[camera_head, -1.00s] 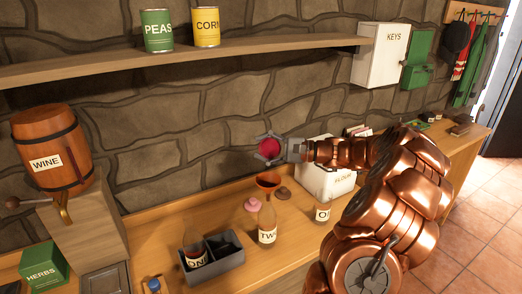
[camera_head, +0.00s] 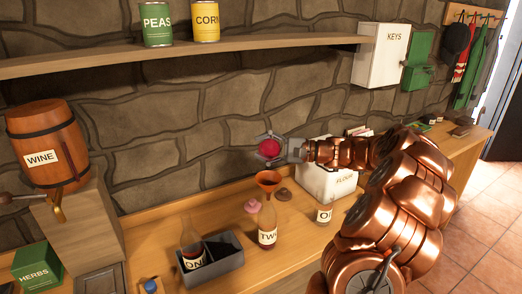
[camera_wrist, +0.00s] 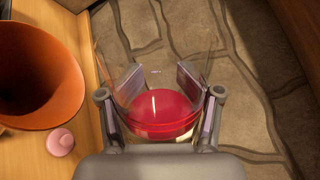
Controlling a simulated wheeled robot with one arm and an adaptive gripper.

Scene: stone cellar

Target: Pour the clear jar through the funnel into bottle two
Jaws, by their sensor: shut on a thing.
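The clear jar (camera_wrist: 154,55) is see-through and holds red liquid (camera_wrist: 155,112). My gripper (camera_head: 268,149) is shut on it, with one finger on each side. In the head view the jar shows as a small red round shape (camera_head: 270,150) above the orange funnel (camera_head: 268,181). The funnel sits in the neck of bottle two (camera_head: 267,222), which stands upright on the counter. In the wrist view the funnel's open mouth (camera_wrist: 35,75) is left of the jar, apart from it. No stream shows. I cannot tell the jar's exact tilt.
A grey divided caddy (camera_head: 225,262) holds bottle one (camera_head: 192,240). A pink lid (camera_head: 251,206) and a brown lid (camera_head: 283,195) lie behind bottle two. The stone wall is behind.

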